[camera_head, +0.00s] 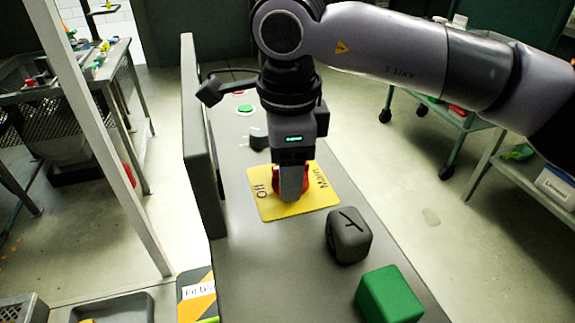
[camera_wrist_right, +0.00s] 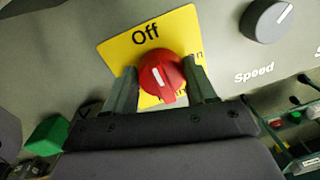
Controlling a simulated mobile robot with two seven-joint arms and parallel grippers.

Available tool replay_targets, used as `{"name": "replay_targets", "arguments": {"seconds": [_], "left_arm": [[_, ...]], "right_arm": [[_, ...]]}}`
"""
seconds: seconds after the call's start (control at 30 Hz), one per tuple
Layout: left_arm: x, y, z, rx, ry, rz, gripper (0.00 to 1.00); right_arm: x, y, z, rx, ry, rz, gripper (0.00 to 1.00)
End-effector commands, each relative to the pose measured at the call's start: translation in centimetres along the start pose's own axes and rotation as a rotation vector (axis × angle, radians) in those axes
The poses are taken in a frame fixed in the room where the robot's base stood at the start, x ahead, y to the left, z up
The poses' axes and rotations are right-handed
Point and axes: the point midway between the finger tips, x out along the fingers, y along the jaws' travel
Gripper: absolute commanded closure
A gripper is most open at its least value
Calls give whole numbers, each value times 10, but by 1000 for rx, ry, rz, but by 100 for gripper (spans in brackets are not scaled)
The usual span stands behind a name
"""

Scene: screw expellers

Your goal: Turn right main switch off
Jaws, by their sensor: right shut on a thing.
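The main switch is a red knob (camera_head: 276,181) on a yellow plate (camera_head: 266,208) fixed to the grey panel. The plate reads "Off" on its left and "Main" on its right in the head view. My right gripper (camera_head: 290,190) points down over the plate and is shut on the red knob. In the right wrist view the knob (camera_wrist_right: 160,80) sits between both fingers (camera_wrist_right: 163,88). Its white mark lies on the side near the word "Off", pointing roughly towards it. The fingers hide part of the word "Main". My left gripper is not in view.
A dark knob (camera_head: 348,236) and a green block (camera_head: 388,296) stand nearer on the panel. Farther back are another dark knob (camera_head: 259,138) and a green button (camera_head: 244,110). A raised grey wall (camera_head: 200,140) edges the panel's left. The "Speed" knob (camera_wrist_right: 267,20) shows in the wrist view.

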Motion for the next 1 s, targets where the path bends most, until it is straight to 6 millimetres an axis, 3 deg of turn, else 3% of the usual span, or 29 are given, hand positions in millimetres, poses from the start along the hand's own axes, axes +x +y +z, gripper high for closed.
{"name": "replay_targets", "arguments": {"seconds": [0.3,0.33,0.4,0.73,1.0], "left_arm": [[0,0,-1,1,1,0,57],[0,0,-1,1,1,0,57],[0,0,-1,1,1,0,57],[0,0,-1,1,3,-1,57],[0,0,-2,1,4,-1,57]], "right_arm": [[-1,0,0,-5,-1,-2,75],[-1,0,0,-5,-1,-2,34],[-1,0,0,-5,-1,-2,19],[-4,0,0,-3,-1,-2,19],[-45,-1,0,-2,-1,-5,19]]}}
